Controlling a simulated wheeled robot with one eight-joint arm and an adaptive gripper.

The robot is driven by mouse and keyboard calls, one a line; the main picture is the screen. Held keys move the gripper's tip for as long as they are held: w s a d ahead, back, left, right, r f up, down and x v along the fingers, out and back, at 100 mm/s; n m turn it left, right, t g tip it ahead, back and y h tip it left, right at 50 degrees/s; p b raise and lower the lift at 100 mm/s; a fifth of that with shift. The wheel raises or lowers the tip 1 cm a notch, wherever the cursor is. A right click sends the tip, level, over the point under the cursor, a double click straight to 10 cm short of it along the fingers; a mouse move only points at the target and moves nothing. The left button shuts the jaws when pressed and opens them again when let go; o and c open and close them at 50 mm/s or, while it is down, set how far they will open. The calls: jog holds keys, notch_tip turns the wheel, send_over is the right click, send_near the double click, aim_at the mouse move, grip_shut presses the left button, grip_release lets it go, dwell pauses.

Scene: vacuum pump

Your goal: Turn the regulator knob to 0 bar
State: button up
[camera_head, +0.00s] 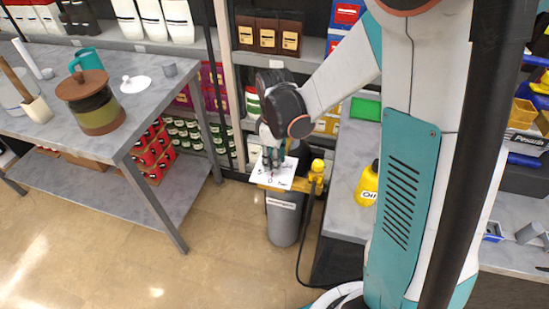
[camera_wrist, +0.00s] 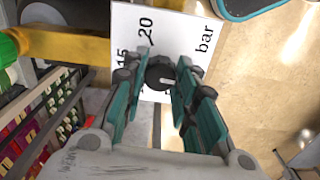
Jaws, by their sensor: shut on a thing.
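The regulator knob (camera_wrist: 160,74) is a small dark round knob with a light mark, in front of a white dial plate (camera_wrist: 178,28) that reads 15, 20 and bar in the wrist view. My gripper (camera_wrist: 163,72) has its teal fingers on both sides of the knob, shut on it. In the head view my gripper (camera_head: 273,158) points down at the white plate (camera_head: 274,173) on top of the grey vacuum pump (camera_head: 283,222). The fingers hide the knob there, and they cover part of the scale in the wrist view.
A yellow fitting (camera_head: 317,172) and a black hose (camera_head: 300,245) are at the pump's right. A grey bench with a yellow oil bottle (camera_head: 367,184) stands to the right. A metal table (camera_head: 150,112) with pots stands left. Floor is clear in front of the pump.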

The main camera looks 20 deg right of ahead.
jog(key=shift+n, duration=0.5)
jog(key=o, duration=1.1)
notch_tip(320, 180, up, 12)
dwell(0.5)
